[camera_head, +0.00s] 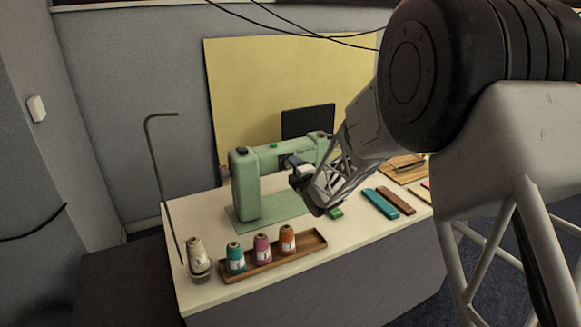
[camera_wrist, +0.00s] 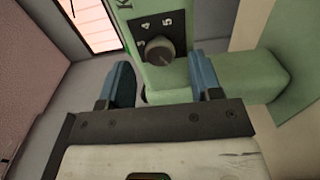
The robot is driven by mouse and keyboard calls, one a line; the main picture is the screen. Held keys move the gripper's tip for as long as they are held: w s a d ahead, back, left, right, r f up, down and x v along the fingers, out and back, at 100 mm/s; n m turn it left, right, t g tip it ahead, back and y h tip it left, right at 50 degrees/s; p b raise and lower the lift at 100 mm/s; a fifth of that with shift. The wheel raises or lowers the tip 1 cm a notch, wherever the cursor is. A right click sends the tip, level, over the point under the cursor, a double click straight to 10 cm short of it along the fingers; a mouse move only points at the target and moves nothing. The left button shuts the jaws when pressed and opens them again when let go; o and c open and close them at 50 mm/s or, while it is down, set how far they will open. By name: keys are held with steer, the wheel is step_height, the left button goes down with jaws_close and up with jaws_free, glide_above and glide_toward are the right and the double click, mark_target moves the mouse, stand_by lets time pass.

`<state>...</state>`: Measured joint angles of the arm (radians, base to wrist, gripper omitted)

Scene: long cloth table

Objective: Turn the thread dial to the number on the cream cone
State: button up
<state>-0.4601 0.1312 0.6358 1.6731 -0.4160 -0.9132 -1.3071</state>
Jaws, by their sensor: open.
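The green sewing machine (camera_head: 244,185) stands on the table. In the wrist view its thread dial (camera_wrist: 159,51), a dark round knob, sits on a black plate with white numerals; 3, 4 and 5 show. I cannot tell which number the dial points to. My gripper (camera_wrist: 163,78) is open, its two blue fingers apart on either side below the dial, not gripping it. In the head view my gripper (camera_head: 298,168) is at the machine's right end and hides the dial. The cream cone (camera_head: 196,252) stands at the table's front left; its label is too small to read.
A wooden tray (camera_head: 288,257) beside the cream cone holds teal, magenta and orange cones. A thin bent rod (camera_head: 152,165) rises at the left. Teal (camera_head: 380,203) and brown (camera_head: 396,200) flat pieces lie right of the machine. A dark panel (camera_head: 307,121) stands behind it.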

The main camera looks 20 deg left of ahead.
steer(key=shift+x, duration=1.5)
steer(key=c, duration=0.9)
